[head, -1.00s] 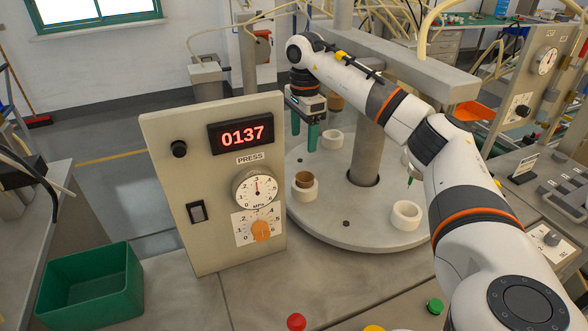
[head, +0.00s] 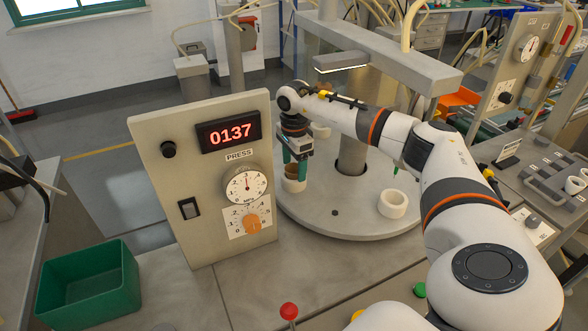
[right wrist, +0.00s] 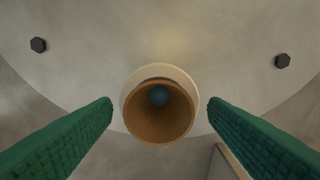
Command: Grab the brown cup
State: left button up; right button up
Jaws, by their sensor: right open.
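The brown cup (right wrist: 160,128) shows mouth-on in the right wrist view, inside a white ring holder (right wrist: 181,75). A small dark bluish round spot shows deep inside the cup. In the head view the holder (head: 293,186) stands on the round grey turntable (head: 345,216), near its left edge, and my gripper partly hides the cup. My right gripper (right wrist: 160,106) is open, its green fingers on either side of the cup, with a gap to each side in the wrist view. In the head view the right gripper (head: 296,170) is over the cup. My left gripper is out of view.
The press panel (head: 205,230) stands close to the left of the cup. Another white ring (head: 393,204) sits at the turntable's front right. A grey column (head: 352,150) rises from the turntable. A green bin (head: 90,290) and a red knob (head: 289,310) are in front.

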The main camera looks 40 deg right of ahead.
jog(key=shift+w+f, duration=0.1)
jog(key=shift+f, duration=0.1)
jog(key=c, duration=1)
jog(key=shift+r, duration=0.1)
